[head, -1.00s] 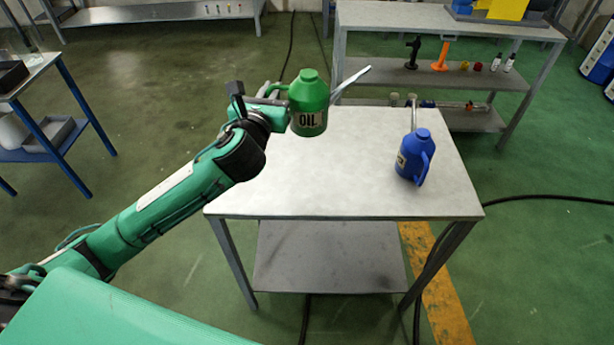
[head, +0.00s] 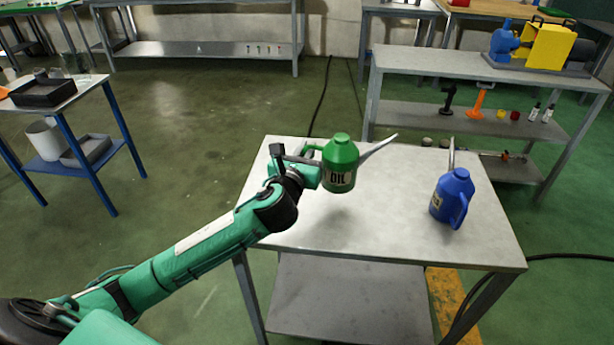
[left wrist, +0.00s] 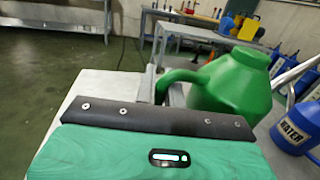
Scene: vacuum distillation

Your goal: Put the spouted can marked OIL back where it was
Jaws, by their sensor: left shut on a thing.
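The green spouted can marked OIL (head: 340,165) is upright in the head view, its spout pointing right. My left gripper (head: 312,169) is shut on its handle, at the can's left side. The can appears over the far left part of the grey metal table (head: 350,222); whether its base touches the top I cannot tell. In the left wrist view the green can (left wrist: 232,85) fills the right middle, with its handle toward the gripper. My right gripper is not in view.
A blue spouted can (head: 453,197) stands on the table's right side; its label reads WATER in the left wrist view (left wrist: 298,128). Behind is a shelf bench (head: 490,80) with a yellow and blue machine (head: 548,45). The table's front middle is clear.

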